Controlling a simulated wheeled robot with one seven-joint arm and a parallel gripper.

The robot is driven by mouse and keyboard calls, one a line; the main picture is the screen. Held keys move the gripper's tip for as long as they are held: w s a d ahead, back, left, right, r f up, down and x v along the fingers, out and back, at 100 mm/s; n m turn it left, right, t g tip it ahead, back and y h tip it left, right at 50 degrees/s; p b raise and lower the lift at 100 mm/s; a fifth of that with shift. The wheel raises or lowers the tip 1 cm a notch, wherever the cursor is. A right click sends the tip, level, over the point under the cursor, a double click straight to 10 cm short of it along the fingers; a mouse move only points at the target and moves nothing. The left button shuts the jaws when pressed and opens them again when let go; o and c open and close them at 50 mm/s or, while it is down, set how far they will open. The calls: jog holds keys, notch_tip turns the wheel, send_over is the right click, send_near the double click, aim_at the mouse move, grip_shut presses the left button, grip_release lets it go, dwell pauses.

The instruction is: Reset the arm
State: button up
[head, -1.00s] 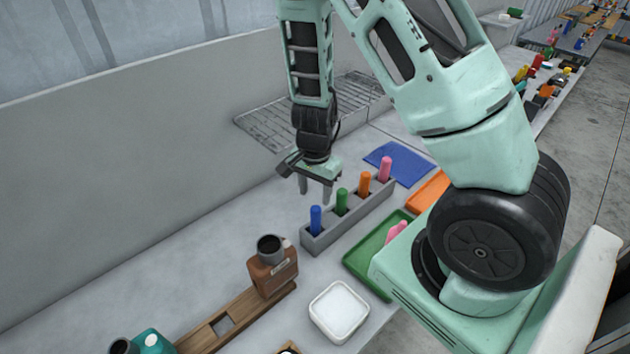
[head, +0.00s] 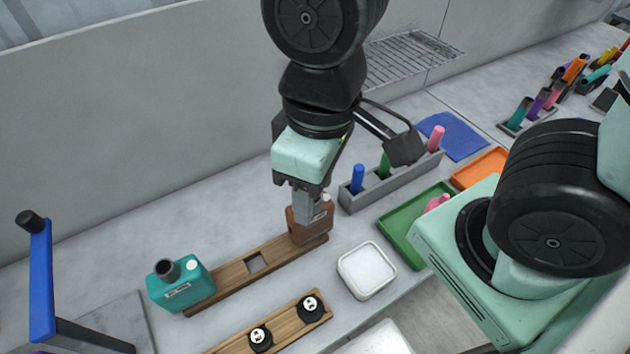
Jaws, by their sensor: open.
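My gripper (head: 308,210) hangs from my arm at the upper middle of the head view, fingers pointing down. It is open. Its fingers overlap the top of a brown muffler-like block (head: 311,231) at the right end of a wooden strip (head: 225,280). I cannot tell whether they touch it. Nothing shows between the fingers. A teal block with a dark spout (head: 180,284) stands at the strip's left end.
A grey rack (head: 395,186) with coloured pegs and a green tray (head: 407,235) lie to the right. A white dish (head: 367,272) and a wooden board with two black knobs (head: 290,326) are in front. A blue post (head: 41,285) stands at left. Bare table lies behind the strip.

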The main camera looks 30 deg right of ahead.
dwell(0.3)
notch_tip(320, 180, down, 14)
jog(key=b, duration=1.3)
jog(key=shift+b, duration=0.4)
jog(key=shift+r, duration=0.2)
dwell(2.0)
